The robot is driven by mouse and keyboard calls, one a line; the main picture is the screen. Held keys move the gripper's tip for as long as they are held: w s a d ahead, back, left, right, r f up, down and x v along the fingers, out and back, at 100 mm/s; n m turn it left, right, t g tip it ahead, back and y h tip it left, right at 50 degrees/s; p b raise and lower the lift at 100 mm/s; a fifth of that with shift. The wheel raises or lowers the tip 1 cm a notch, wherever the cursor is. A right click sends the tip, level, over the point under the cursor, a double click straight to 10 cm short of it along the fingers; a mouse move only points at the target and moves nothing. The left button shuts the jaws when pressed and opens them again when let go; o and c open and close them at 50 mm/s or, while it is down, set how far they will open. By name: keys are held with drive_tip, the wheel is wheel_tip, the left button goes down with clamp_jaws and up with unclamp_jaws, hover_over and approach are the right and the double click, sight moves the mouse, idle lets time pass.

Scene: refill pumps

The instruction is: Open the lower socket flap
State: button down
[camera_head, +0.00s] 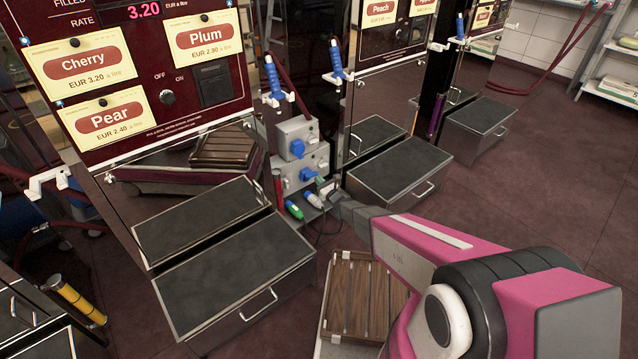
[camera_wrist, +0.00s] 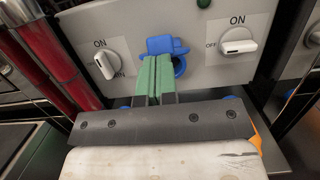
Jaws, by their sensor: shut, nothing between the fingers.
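The lower socket (camera_head: 308,174) is blue and sits on the lower grey box, left of my gripper (camera_head: 321,183) in the head view. In the wrist view, the blue flap (camera_wrist: 166,44) shows above my green fingers (camera_wrist: 155,65). Part of the socket's round blue rim (camera_wrist: 180,66), with a greyish inside, shows just right of the fingers. The fingers are pressed together and empty, with their tips in front of the socket, just below the flap. They hide the left part of the socket. I cannot tell whether they touch the flap.
Two white ON/OFF knobs (camera_wrist: 104,65) (camera_wrist: 239,47) flank the socket. A red cylinder (camera_wrist: 62,57) stands at the left. The upper blue socket (camera_head: 297,148) is above. Green (camera_head: 293,209) and white-blue (camera_head: 314,200) connectors lie below.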

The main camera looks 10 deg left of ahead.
drive_tip(key=shift+w+a+r+g+h, duration=0.2)
drive_tip(key=shift+r+g+h, duration=0.3)
drive_tip(key=shift+r, duration=0.2)
drive_tip(key=shift+w+a+r+g+h, duration=0.25)
drive_tip(key=shift+r+g+h, duration=0.2)
drive_tip(key=shift+r+h, duration=0.15)
drive_tip(key=shift+w+a+r+g+h, duration=0.2)
drive_tip(key=shift+r+g+h, duration=0.3)
drive_tip(key=shift+r, duration=0.35)
